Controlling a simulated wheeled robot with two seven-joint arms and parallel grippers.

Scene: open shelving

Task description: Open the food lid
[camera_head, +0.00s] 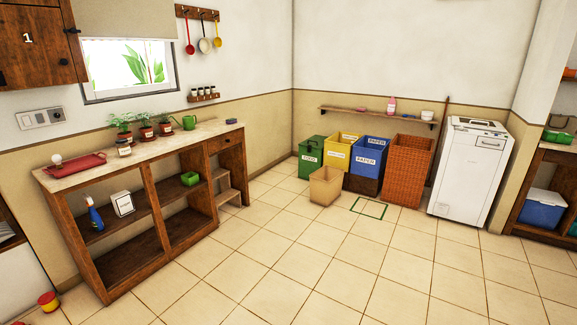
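A green bin (312,170) with a white label that seems to read FOOD stands on the floor near the back corner, at the left end of a row of bins. Its top is a darker green and looks covered by a lid (314,142), though it is small and far off. An open tan box (324,188) stands in front of it and to the right, close to its lower right side. Neither of my grippers is in view.
Right of the green bin stand a yellow bin (341,154), a blue paper bin (364,164) and an orange wicker basket (408,172). A white appliance (468,180) is farther right. A wooden shelf unit (160,225) lines the left wall. The tiled floor (300,265) between is clear.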

